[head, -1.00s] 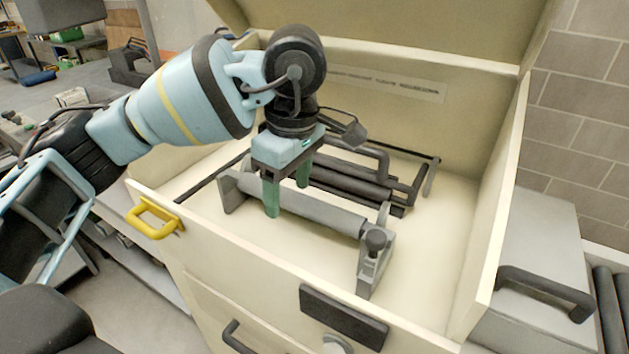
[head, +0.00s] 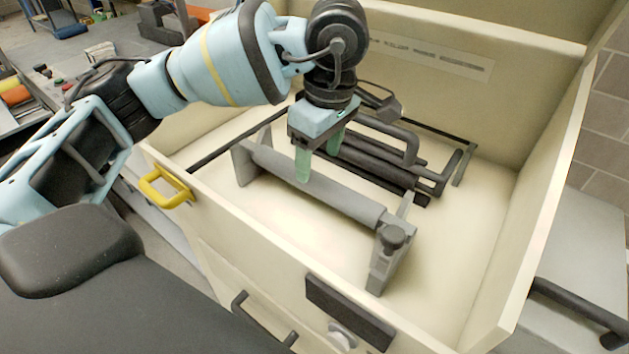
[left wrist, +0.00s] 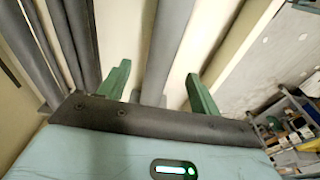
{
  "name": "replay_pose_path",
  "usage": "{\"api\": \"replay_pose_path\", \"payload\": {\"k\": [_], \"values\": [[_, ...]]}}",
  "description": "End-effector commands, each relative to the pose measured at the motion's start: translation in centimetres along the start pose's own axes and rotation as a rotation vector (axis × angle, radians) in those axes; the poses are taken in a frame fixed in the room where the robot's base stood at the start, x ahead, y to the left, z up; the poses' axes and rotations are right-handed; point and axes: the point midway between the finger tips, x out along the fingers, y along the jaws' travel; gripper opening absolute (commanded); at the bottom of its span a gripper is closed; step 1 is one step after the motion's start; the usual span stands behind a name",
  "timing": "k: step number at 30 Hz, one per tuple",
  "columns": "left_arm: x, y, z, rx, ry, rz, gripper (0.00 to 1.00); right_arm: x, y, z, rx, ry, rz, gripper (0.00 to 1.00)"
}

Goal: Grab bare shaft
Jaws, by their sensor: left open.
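The bare shaft (head: 345,198) is a plain grey cylinder lying between two grey end brackets inside a cream box. My left gripper (head: 318,162) is open above the shaft, toward its left half, with green fingers pointing down. In the head view the front finger overlaps the shaft and the other is behind it. In the left wrist view the shaft (left wrist: 170,45) runs between the two spread fingers (left wrist: 160,84), with gaps on both sides. Whether the fingertips reach below the shaft's top cannot be told. My right gripper is not in view.
Several dark bars and a looped handle (head: 402,137) lie just behind the shaft. The right bracket (head: 387,262) carries a dark knob. The box floor right of the shaft is clear.

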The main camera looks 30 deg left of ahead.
Motion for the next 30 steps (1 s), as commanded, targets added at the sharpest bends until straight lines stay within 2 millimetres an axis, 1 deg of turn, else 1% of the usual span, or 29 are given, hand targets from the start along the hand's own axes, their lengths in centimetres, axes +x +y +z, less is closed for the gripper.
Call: {"api": "replay_pose_path", "payload": {"k": [6, 9, 12, 20, 23, 30], "values": [[2.6, -0.3, -0.2, -0.001, 0.001, -0.002, 0.64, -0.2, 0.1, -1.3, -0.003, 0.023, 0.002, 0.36], [4.0, -0.2, -0.1, -0.001, 0.001, -0.002, 0.64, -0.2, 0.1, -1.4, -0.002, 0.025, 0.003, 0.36], [4.8, -0.2, -0.1, -0.001, 0.000, -0.002, 0.64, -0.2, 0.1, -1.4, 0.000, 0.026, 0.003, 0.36], [5.0, -0.2, -0.1, -0.001, 0.001, -0.001, 0.64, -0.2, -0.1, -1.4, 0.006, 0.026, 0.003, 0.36], [5.0, -0.2, -0.1, -0.001, 0.000, -0.001, 0.52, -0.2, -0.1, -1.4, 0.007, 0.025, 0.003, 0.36], [5.0, -0.2, -0.1, -0.001, 0.000, -0.001, 0.20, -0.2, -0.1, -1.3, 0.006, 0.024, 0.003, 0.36]]}}
